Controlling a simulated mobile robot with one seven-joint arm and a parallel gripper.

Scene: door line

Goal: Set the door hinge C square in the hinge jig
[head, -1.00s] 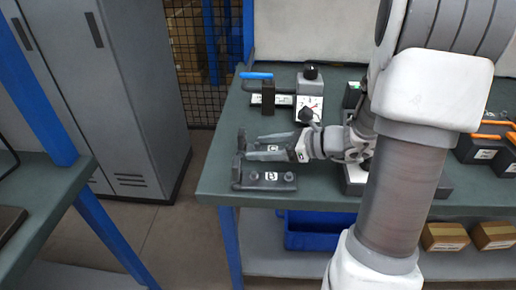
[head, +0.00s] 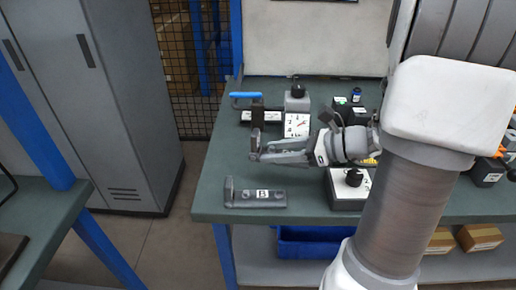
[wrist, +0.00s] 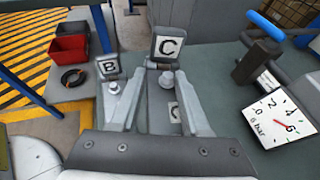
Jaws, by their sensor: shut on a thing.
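The door hinge C (wrist: 168,46) is a grey L-shaped part. Its upright leaf with a white C label stands just past my fingertips in the wrist view, and its flat leaf with a bolt lies between the fingers. My gripper (wrist: 145,100) is shut on it; in the head view my gripper (head: 280,151) is over the bench's left part, pointing left. A station with a blue-handled clamp (head: 247,95) and a dark block stands behind the gripper, apart from the hinge; I take it as the hinge jig. Its seat is not clearly seen.
A similar hinge marked B (head: 270,198) lies near the bench's front edge. A box with a black knob (head: 349,188) is right of hinge B. Bare green bench top (head: 215,180) shows at the left.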

